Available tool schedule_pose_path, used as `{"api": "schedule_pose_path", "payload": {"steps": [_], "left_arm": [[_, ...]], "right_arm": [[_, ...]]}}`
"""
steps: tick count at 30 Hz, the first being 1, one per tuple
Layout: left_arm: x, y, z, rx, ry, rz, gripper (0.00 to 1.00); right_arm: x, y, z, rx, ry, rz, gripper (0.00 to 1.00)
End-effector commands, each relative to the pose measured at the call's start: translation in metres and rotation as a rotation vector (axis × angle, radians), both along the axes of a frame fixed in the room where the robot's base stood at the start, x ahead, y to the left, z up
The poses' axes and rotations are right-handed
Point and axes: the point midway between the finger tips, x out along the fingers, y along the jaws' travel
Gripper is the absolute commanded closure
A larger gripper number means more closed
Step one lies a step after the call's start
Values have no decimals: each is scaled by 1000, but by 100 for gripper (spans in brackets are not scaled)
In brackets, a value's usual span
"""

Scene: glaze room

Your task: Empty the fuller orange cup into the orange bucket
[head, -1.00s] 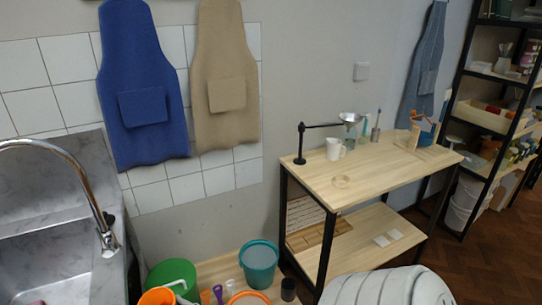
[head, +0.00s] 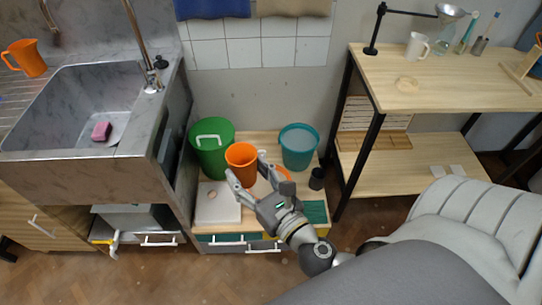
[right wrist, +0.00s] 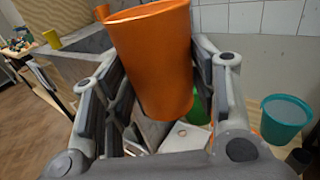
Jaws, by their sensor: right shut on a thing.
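My right gripper (head: 246,169) is shut around a tall, tapered orange cup (head: 241,158). The cup also fills the middle of the right wrist view (right wrist: 153,58), between the fingers, roughly upright with a slight lean; its contents do not show there. A second orange vessel with a handle, like a jug or cup (head: 27,58), stands at the far left beside the sink. An orange rim, perhaps the orange bucket (head: 284,174), shows low behind my right gripper, which hides most of it. My left gripper is not in view.
A green bucket (head: 210,160) with a white handle stands just behind the held cup. A teal bucket (head: 299,150) and a small dark cup (head: 317,179) are to the right. A white board (head: 212,211) lies in front. The sink (head: 60,110) holds a pink sponge.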

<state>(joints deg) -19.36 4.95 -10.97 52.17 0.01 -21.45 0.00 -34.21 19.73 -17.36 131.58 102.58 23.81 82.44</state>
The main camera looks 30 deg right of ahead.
Motion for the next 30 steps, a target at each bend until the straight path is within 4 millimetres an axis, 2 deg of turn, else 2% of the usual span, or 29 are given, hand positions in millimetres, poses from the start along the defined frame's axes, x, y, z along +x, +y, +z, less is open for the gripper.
{"api": "schedule_pose_path", "payload": {"steps": [1, 12, 21, 30], "left_arm": [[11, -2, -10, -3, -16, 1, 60], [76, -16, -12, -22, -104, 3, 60], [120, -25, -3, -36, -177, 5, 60], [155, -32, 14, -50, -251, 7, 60]], "right_arm": [[5, 0, -18, -1, -3, 4, 73], [38, -5, -94, -1, -1, 32, 73], [67, -10, -151, -1, -2, 50, 73], [95, -18, -208, 0, -2, 64, 73]]}}
